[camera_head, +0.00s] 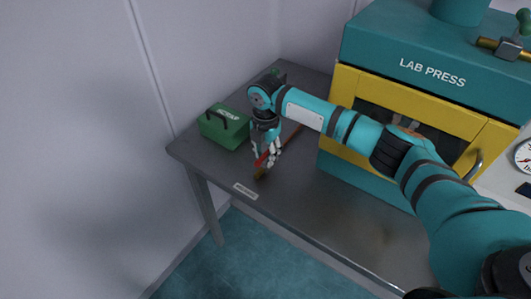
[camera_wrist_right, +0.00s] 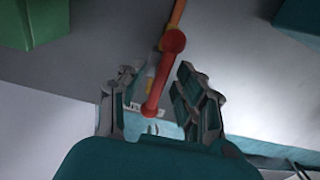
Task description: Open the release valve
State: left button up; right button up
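A red lever (camera_wrist_right: 172,43) with a rounded joint lies between the spread fingers of my right gripper (camera_wrist_right: 158,105) in the wrist view. A yellow-orange rod runs on from the joint. In the head view my right gripper (camera_head: 266,157) points down over the table's left part, with the red piece (camera_head: 262,157) and a brass-coloured end (camera_head: 260,174) at its fingers. Contact cannot be told. A brass fitting with a green knob (camera_head: 503,44) sits on top of the press at upper right. I cannot tell which part is the release valve. My left gripper is not in view.
The teal and yellow lab press (camera_head: 400,105) stands right of my gripper, partly behind my right arm. A green box with a handle (camera_head: 224,127) stands close on the left. A small label (camera_head: 245,191) marks the front edge of the grey table (camera_head: 310,215). A wall rises at left.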

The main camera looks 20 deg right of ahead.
aim_at(266, 153)
notch_tip(266, 153, up, 12)
dwell(0.6)
dwell(0.4)
